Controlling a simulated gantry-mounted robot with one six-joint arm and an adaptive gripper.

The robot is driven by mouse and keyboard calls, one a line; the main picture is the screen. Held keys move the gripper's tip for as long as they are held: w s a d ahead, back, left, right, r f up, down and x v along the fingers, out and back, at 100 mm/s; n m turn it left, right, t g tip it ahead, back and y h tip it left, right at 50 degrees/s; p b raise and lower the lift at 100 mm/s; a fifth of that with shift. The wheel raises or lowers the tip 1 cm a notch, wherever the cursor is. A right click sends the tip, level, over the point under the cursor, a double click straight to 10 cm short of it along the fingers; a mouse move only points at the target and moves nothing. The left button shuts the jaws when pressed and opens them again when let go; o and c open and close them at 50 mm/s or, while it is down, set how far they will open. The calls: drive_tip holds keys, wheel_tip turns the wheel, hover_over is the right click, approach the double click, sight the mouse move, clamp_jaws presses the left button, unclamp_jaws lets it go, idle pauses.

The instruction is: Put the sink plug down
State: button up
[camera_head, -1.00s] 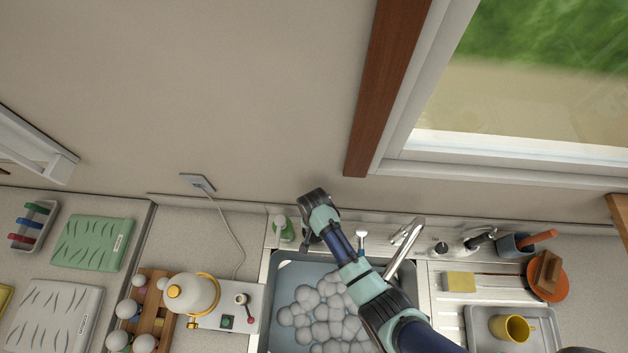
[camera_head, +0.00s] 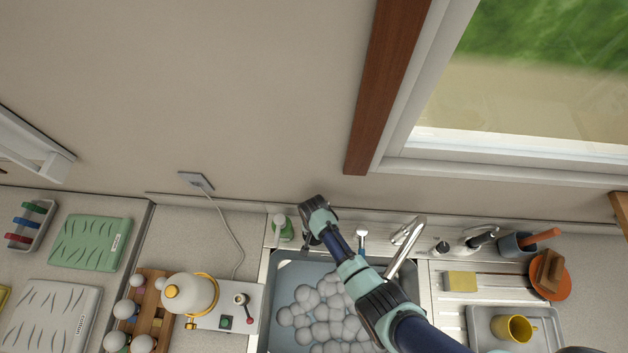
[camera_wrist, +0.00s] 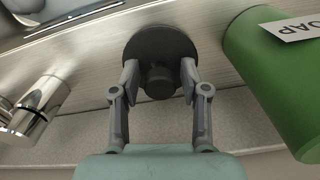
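The sink plug (camera_wrist: 160,45) is a dark round disc with a raised knob. In the wrist view it is at the top centre, against the steel ledge behind the sink. My gripper (camera_wrist: 159,75) has one finger on each side of the knob. I cannot tell whether the fingers press on the knob or stand just clear of it, nor whether the disc rests fully on the steel. In the head view my gripper (camera_head: 312,238) is low over the back ledge, near the sink's back left corner, and the plug is hidden there.
A green soap bottle (camera_wrist: 285,75) stands close to the right of my gripper in the wrist view, and to its left in the head view (camera_head: 283,228). A chrome fitting (camera_wrist: 38,108) is on the other side. The sink (camera_head: 282,275) holds several pale round shapes. The tap (camera_head: 405,240) stands further right.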

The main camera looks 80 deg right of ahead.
wheel_tip(320, 180, up, 12)
drive_tip(key=p, duration=0.1)
drive_tip(key=shift+r+p, duration=0.2)
drive_tip(key=shift+p, duration=0.1)
idle(0.7)
